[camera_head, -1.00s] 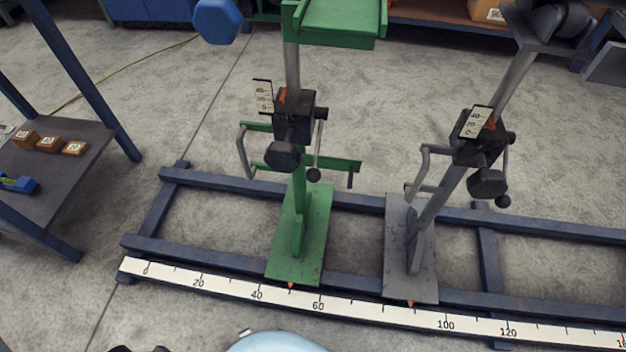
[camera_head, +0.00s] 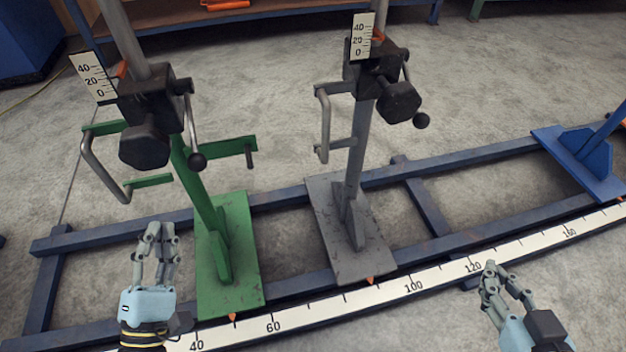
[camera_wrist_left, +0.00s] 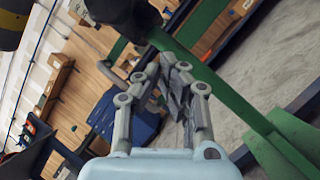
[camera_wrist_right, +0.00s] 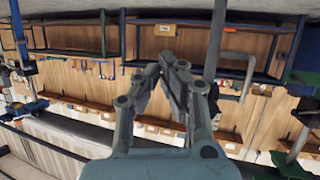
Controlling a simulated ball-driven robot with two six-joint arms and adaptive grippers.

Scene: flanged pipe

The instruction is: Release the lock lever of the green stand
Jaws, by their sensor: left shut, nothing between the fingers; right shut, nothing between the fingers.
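The green stand (camera_head: 230,255) stands on the floor rails at the left of the head view. Its black clamp block (camera_head: 150,100) carries a black knob (camera_head: 144,145) and a thin lock lever (camera_head: 192,125) with a black ball end (camera_head: 197,161). The lever hangs down on the block's right side. My right gripper (camera_head: 493,275) is shut and empty above the rail at the right.
A grey stand (camera_head: 345,230) with a similar lever stands right of the green one. A blue stand (camera_head: 585,165) is at the far right. A white scale (camera_head: 350,302) runs along the front rail (camera_head: 440,242). A bent grey handle (camera_head: 97,165) sticks out left of the green stand.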

